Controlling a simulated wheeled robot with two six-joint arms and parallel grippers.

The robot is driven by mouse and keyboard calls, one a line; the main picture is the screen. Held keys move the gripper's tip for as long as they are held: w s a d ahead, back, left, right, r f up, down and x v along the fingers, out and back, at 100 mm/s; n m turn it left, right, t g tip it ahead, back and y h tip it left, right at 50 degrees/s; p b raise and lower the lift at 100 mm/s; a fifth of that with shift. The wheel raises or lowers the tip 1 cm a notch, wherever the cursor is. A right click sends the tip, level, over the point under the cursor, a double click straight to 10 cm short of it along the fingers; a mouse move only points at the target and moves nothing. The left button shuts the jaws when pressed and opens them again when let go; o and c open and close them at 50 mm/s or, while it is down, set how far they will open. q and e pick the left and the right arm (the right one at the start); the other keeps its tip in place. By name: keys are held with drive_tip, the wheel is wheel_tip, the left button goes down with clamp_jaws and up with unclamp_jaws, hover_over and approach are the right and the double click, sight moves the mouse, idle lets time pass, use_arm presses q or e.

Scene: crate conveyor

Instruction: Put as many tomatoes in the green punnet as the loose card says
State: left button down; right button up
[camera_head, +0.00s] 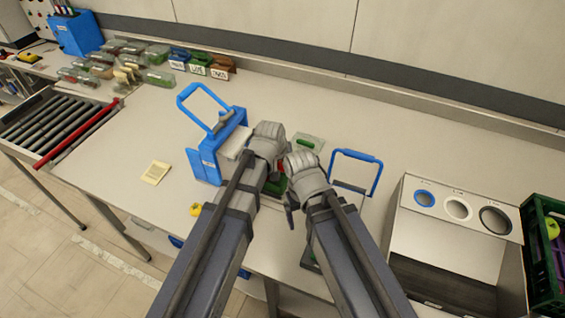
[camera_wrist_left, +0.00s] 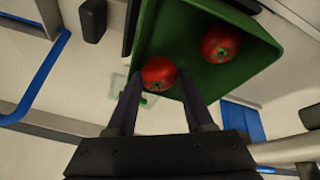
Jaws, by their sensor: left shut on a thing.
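The green punnet (camera_head: 272,188) is mostly hidden by my wrists in the head view; its inside shows in the left wrist view (camera_wrist_left: 190,20). One red tomato (camera_wrist_left: 220,43) lies inside it. My left gripper (camera_wrist_left: 160,76) is shut on another red tomato (camera_wrist_left: 158,73), seen against the punnet's near side; its height above the floor is unclear. My right gripper (camera_head: 291,200) is beside the punnet, its fingers largely hidden, so I cannot tell its opening. A loose pale yellow card (camera_head: 156,172) lies on the table at left, its writing too small to read.
A blue framed stand (camera_head: 207,163) is left of my grippers, a blue handle frame (camera_head: 357,172) to the right. A clear pack with green contents (camera_head: 308,142) lies behind. A grey box with round holes (camera_head: 455,225) and a dark green crate (camera_head: 541,262) stand right. Left-centre table is clear.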

use_arm(q)
drive_tip(key=shift+c, duration=1)
unclamp_jaws()
drive_tip(key=shift+r, duration=0.1)
use_arm(e)
drive_tip(key=shift+r, duration=0.1)
use_arm(q)
drive_tip(key=shift+r+p, duration=3.4)
drive_tip(key=shift+p, duration=0.1)
use_arm(e)
wheel_tip(320, 180, up, 7)
use_arm(q)
drive_tip(key=shift+f, duration=0.1)
use_arm(e)
drive_tip(key=shift+f, duration=0.2)
use_arm(q)
wheel_tip(320, 180, down, 6)
drive_tip(key=b, duration=0.6)
drive_tip(key=shift+f+b, duration=0.25)
drive_tip(key=shift+b, duration=0.1)
use_arm(e)
wheel_tip(320, 180, down, 6)
drive_tip(key=shift+f, duration=0.25)
drive_tip(key=shift+r, duration=0.1)
